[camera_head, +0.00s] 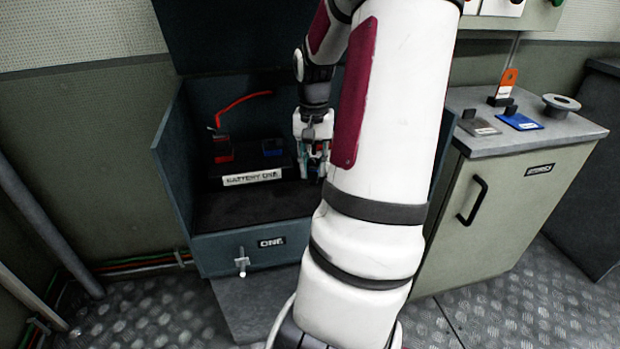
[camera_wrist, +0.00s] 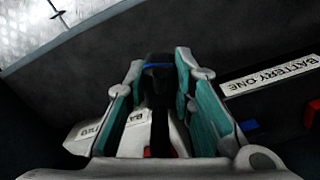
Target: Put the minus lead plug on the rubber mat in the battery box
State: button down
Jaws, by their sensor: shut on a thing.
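My gripper (camera_head: 313,160) is inside the blue-grey battery box (camera_head: 172,165), at the right of battery one. In the wrist view my gripper (camera_wrist: 158,75) is shut on the minus lead plug (camera_wrist: 158,60), a dark piece with a blue band between the teal finger pads. A black strip, likely its lead, runs back between the fingers. The dark rubber mat (camera_head: 245,207) covers the box floor in front of the batteries. It also shows in the wrist view (camera_wrist: 225,35), beyond the fingertips. I cannot tell whether the plug touches it. My arm hides the box's right part.
Battery one (camera_head: 252,178) has a red terminal, a blue terminal and a red lead (camera_head: 240,103) at its left. The box front wall (camera_head: 215,253) bounds the mat. A grey cabinet (camera_head: 535,200) stands at right.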

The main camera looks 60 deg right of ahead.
aim_at(311, 175)
jog(key=shift+w+d, duration=0.25)
jog(key=shift+w, duration=0.2)
jog(key=shift+d+f+b, duration=0.1)
jog(key=shift+f+b, duration=0.95)
jog(key=shift+f, duration=0.7)
jog(key=shift+f, duration=0.2)
jog(key=c, duration=1.4)
grip_release()
jog(key=shift+o, duration=0.2)
